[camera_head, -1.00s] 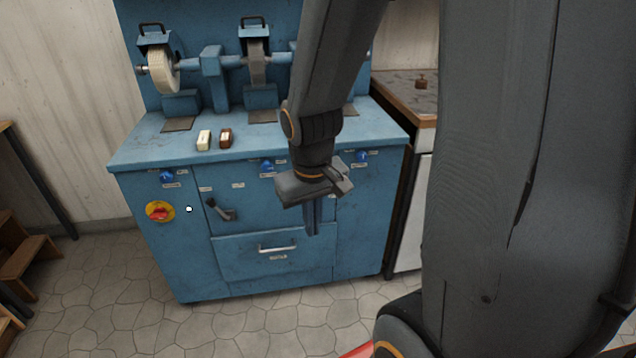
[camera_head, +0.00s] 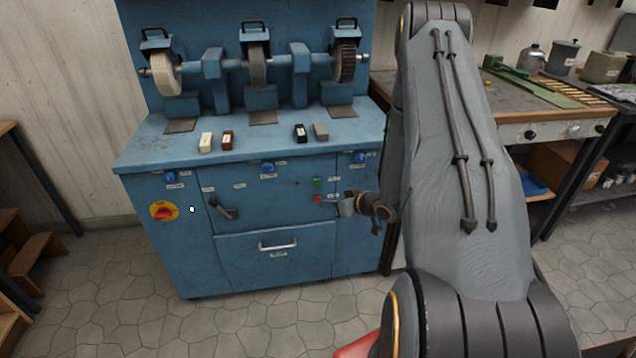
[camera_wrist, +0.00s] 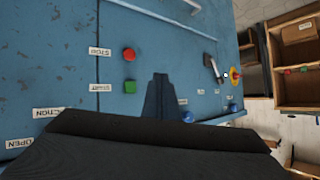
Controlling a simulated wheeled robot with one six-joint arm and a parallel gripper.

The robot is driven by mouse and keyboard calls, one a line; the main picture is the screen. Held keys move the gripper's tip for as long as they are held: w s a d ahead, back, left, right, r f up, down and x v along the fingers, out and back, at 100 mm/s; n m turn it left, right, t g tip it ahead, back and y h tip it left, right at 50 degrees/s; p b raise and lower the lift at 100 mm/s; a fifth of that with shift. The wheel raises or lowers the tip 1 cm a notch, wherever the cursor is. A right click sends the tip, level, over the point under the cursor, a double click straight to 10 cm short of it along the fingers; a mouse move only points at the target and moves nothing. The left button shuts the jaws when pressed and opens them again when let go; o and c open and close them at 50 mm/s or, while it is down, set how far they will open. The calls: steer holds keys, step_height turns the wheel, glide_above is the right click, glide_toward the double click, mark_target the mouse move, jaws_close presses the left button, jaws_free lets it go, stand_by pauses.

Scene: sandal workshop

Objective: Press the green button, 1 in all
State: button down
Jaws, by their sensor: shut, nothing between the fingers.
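The green button (camera_head: 317,182) is on the front panel of the blue machine, above a red button (camera_head: 318,199). In the wrist view the green button (camera_wrist: 130,87) sits by a START label, and the red button (camera_wrist: 129,54) by a STOP label. My gripper (camera_head: 341,208) is just right of the two buttons in the head view, a little lower than the green one. In the wrist view its shut, empty fingers (camera_wrist: 160,92) show to the right of the green button. I see no contact with the green button.
The blue machine (camera_head: 270,240) also carries a red-and-yellow switch (camera_head: 163,212), a black lever (camera_head: 222,208), blue knobs (camera_head: 268,168) and a drawer handle (camera_head: 277,246). Small blocks lie on its top. A workbench (camera_head: 545,128) stands at the right.

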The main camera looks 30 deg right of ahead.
mark_target(317, 182)
steer(key=shift+s+f+y, duration=0.15)
steer(key=shift+f+y, duration=0.05)
steer(key=shift+y, duration=0.1)
steer(key=shift+w+d+b, duration=0.4)
steer(key=shift+w+b, duration=0.2)
steer(key=shift+w, duration=0.8)
steer(key=shift+w+d+b, duration=0.4)
steer(key=shift+w+b, duration=0.2)
steer(key=shift+w, duration=0.85)
steer(key=shift+w+d+b, duration=0.4)
steer(key=shift+w+b, duration=0.2)
steer(key=shift+w, duration=0.8)
steer(key=shift+w, duration=0.15)
steer(key=shift+w+d, duration=0.1)
steer(key=shift+w, duration=0.15)
